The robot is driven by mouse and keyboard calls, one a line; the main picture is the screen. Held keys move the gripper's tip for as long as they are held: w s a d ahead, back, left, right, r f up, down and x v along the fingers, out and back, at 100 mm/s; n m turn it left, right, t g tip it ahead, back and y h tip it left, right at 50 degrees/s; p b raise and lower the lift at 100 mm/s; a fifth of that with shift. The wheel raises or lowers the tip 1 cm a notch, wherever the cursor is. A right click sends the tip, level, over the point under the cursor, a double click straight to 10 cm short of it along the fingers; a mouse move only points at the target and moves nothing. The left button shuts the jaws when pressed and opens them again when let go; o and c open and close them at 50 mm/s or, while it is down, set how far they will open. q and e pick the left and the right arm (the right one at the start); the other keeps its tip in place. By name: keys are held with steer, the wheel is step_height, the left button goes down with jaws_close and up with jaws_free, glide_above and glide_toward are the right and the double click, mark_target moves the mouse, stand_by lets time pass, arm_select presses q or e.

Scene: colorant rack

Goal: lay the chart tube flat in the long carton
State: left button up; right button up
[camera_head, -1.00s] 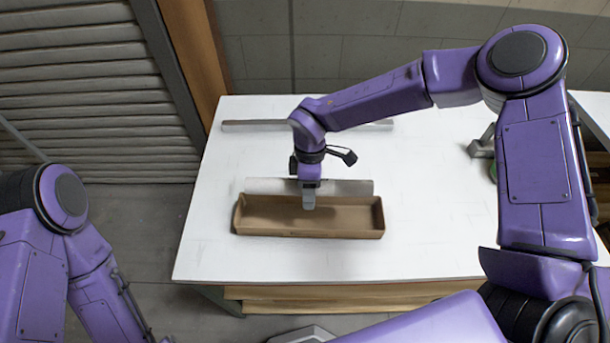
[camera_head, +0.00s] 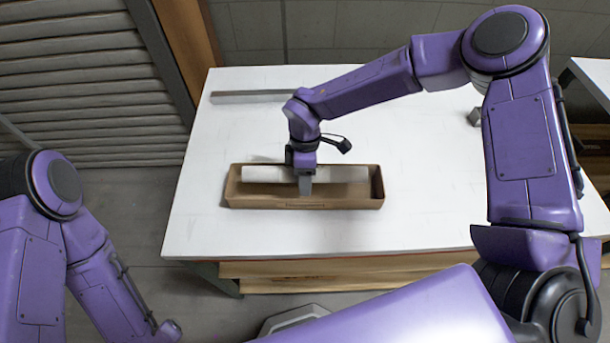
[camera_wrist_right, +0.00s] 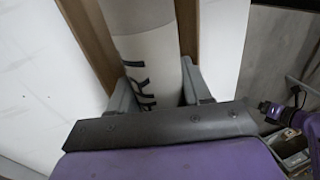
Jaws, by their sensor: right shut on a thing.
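The chart tube (camera_head: 340,174), white with dark lettering, lies level along the length of the long brown carton (camera_head: 340,203). It appears over or within the carton's opening; whether it touches the floor I cannot tell. My right gripper (camera_head: 305,188) is shut on the tube near its middle, pointing down. The right wrist view shows the tube (camera_wrist_right: 150,60) between the two fingers (camera_wrist_right: 160,95), with a carton wall (camera_wrist_right: 188,30) alongside. My left arm is at the lower left of the head view; its gripper is not visible.
The white table (camera_head: 430,190) is mostly clear around the carton. A grey bar (camera_head: 250,97) lies on the table behind it. A grey metal object (camera_head: 476,116) is at the table's right edge. A shuttered wall stands at the left.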

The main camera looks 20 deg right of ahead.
steer(key=shift+f, duration=0.35)
steer(key=shift+r, duration=0.1)
steer(key=o, duration=1.2)
steer(key=shift+c, duration=0.2)
steer(key=b+v, duration=0.2)
steer(key=v, duration=0.7)
steer(key=shift+w+r+b, duration=0.1)
steer(key=shift+r+b, duration=0.2)
steer(key=shift+r, duration=0.1)
steer(key=shift+d+r, duration=0.1)
steer(key=shift+r, duration=0.3)
